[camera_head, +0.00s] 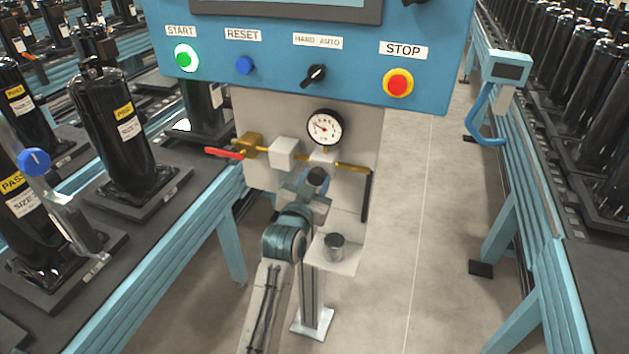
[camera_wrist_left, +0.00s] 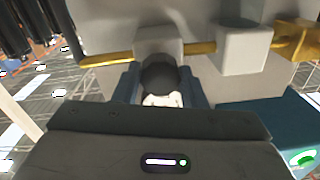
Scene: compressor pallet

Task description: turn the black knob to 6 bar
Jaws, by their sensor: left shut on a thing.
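The black knob (camera_head: 317,176) sits below the round pressure gauge (camera_head: 325,127) on the grey panel. My left gripper (camera_head: 314,185) is at the knob, with its arm reaching up from the bottom of the head view. In the left wrist view the knob (camera_wrist_left: 160,73) is between the two blue fingers of the gripper (camera_wrist_left: 160,88), which is shut on it. My right gripper is not in view.
A brass pipe (camera_head: 352,168) with a red lever (camera_head: 224,153) runs across the panel. A blue control box (camera_head: 275,75) with buttons hangs above. Conveyors with black compressors (camera_head: 110,135) flank both sides.

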